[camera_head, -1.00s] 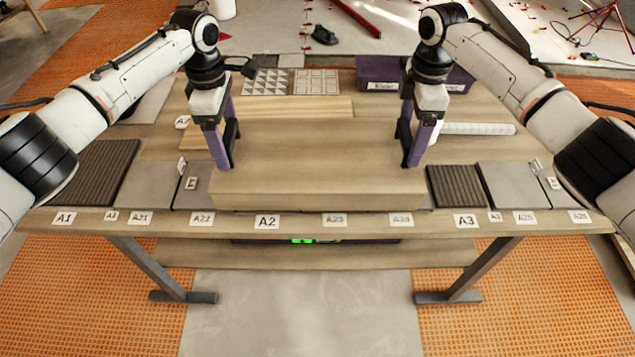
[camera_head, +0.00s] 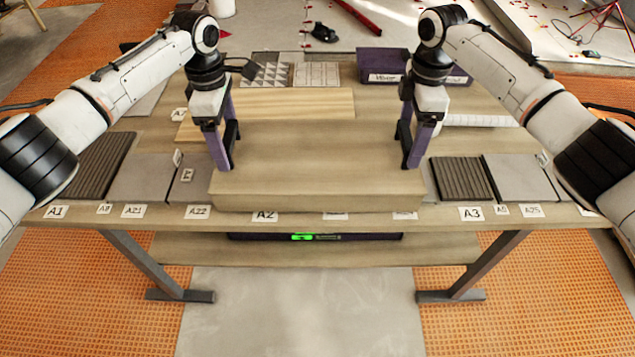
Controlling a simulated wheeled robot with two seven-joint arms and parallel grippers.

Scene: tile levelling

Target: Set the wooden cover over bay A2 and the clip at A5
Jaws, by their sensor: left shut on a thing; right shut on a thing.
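The wooden cover (camera_head: 318,165) is a wide, pale brown box-like piece lying over the middle of the bench, behind the A2 label (camera_head: 264,215). Its front lower edge partly hides two labels right of A2. My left gripper (camera_head: 228,150) is shut on the cover's left part, and my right gripper (camera_head: 412,150) is shut on its right part. Whatever lies beneath the cover is hidden, and I cannot tell whether it touches the bench. I cannot make out the clip or a readable A5 label.
Dark ribbed panels (camera_head: 101,165) and (camera_head: 461,179) and grey plates (camera_head: 143,177) flank the cover on the bench (camera_head: 130,216). Behind are a light plank (camera_head: 290,102), patterned tiles (camera_head: 318,75), a purple box (camera_head: 380,68) and a white roll (camera_head: 482,120). A dark box sits below.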

